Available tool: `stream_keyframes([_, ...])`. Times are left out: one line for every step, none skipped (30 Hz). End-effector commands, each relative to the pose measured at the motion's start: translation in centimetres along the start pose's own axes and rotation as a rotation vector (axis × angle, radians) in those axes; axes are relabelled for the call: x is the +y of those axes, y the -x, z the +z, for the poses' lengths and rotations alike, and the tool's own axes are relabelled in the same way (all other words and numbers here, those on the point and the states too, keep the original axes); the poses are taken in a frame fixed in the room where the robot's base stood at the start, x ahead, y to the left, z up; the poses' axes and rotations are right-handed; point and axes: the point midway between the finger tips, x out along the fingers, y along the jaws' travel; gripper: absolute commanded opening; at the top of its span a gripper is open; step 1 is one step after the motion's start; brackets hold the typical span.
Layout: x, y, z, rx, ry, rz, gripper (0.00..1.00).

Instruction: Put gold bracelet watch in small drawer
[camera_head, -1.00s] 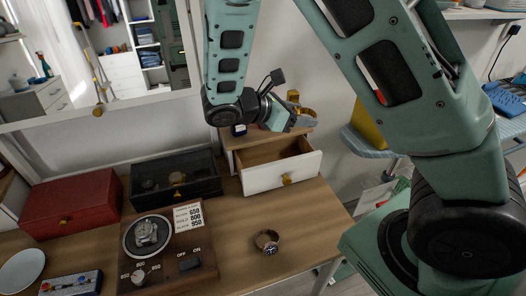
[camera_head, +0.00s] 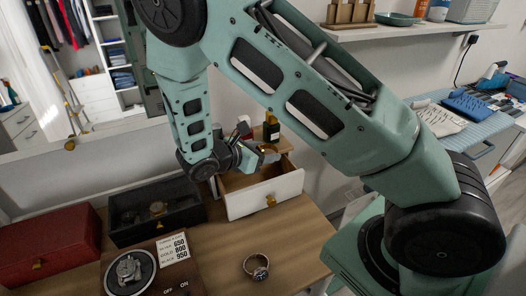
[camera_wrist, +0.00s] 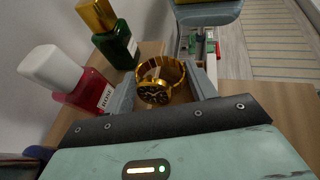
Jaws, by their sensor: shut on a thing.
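The gold bracelet watch (camera_wrist: 155,92) with a dark dial is held between the fingers of my gripper (camera_wrist: 162,98) in the wrist view. In the head view my gripper (camera_head: 268,154) is over the open small drawer (camera_head: 266,196), near its back part. The drawer is pulled out, with a white front, a gold knob and a bare wooden inside as far as I see. The watch is above the drawer, not resting in it. My wrist hides part of the drawer's inside.
A red bottle (camera_wrist: 85,92) and a green bottle (camera_wrist: 116,42) stand beside the gripper. A black case (camera_head: 155,212), a red box (camera_head: 45,245), a watch tester (camera_head: 130,272) and another watch (camera_head: 256,267) are on the table.

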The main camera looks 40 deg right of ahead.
Motion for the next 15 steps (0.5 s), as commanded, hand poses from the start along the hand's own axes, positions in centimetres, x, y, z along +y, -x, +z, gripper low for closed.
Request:
stream_keyframes([0.01,-0.06,-0.11,0.000,-0.001,0.000,0.31])
stream_keyframes([0.02,-0.06,-0.13,0.000,-0.001,0.000,0.31])
stream_keyframes([0.02,-0.06,-0.12,0.000,-0.001,0.000,0.31])
stream_keyframes([0.02,-0.05,-0.12,0.000,-0.001,0.000,0.31])
stream_keyframes([0.02,-0.05,-0.11,0.000,-0.001,0.000,0.31])
stream_keyframes([0.02,-0.04,-0.11,0.000,-0.001,0.000,0.31])
stream_keyframes([0.02,-0.05,-0.11,0.000,-0.001,0.000,0.31])
stream_keyframes([0.02,-0.06,-0.15,0.000,-0.001,0.000,0.31])
stream_keyframes([0.02,-0.10,-0.25,0.000,-0.001,0.000,0.31])
stream_keyframes([0.02,-0.14,-0.35,0.000,-0.001,0.000,0.31])
stream_keyframes([0.02,-0.18,-0.45,0.000,-0.001,0.000,0.31])
stream_keyframes([0.02,-0.22,-0.56,-0.001,-0.001,0.000,0.31])
stream_keyframes([0.02,-0.25,-0.64,-0.001,0.000,0.000,0.31])
stream_keyframes([0.02,-0.28,-0.72,-0.001,-0.001,0.000,0.31])
stream_keyframes([0.02,-0.32,-0.82,-0.001,-0.001,0.000,0.31])
